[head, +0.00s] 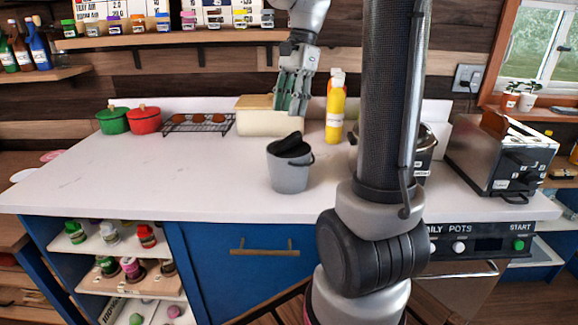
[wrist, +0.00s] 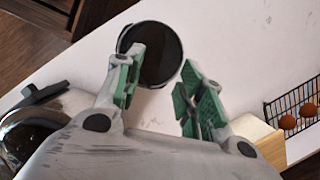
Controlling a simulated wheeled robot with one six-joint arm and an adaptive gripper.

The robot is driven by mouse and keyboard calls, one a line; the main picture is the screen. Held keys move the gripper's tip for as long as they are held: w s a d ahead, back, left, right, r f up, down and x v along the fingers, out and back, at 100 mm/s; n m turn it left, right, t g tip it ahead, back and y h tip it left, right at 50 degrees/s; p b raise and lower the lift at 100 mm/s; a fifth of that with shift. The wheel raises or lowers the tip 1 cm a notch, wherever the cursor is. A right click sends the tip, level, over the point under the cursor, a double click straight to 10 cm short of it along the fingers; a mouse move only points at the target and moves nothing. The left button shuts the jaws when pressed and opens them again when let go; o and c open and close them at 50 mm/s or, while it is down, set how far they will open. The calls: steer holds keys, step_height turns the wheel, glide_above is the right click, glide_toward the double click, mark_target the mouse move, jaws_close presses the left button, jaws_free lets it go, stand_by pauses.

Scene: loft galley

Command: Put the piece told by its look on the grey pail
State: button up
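The grey pail (head: 290,178), with a dark handle at its side, stands upright on the white counter. A black piece (head: 290,146) sits tilted at its mouth, one side raised above the rim; I cannot tell how it rests there. In the wrist view a round black disc (wrist: 152,55) with a thin grey edge shows just beyond the fingers. My gripper (head: 292,108) hangs above and behind the pail, pointing down. In the wrist view my gripper (wrist: 158,98) has its green-padded fingers apart with nothing between them.
A cream box (head: 266,118) and a yellow bottle (head: 335,112) stand behind the pail. Green (head: 113,120) and red (head: 145,120) pots and a wire rack (head: 198,123) are at the back left. A toaster (head: 500,155) is at the right. The counter's front left is clear.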

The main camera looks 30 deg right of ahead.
steer(key=v, duration=1.2)
stand_by(0.3)
step_height(320, 180, down, 6)
steer(key=d+n+t+h, duration=0.1)
steer(key=n, duration=0.5)
steer(key=s+a+f+n+t, duration=0.1)
steer(key=s+a+f+n, duration=0.1)
steer(key=s, duration=0.3)
steer(key=s+a+f+n+t+h, duration=0.1)
steer(key=s+a+f+n, duration=0.2)
steer(key=s, duration=0.3)
steer(key=s+a+f+n+t+h, duration=0.1)
steer(key=s+a+f+n+t, duration=0.1)
steer(key=s, duration=0.4)
steer(key=shift+a+f+n, duration=0.35)
steer(key=shift+f+n, duration=0.25)
steer(key=shift+n, duration=0.8)
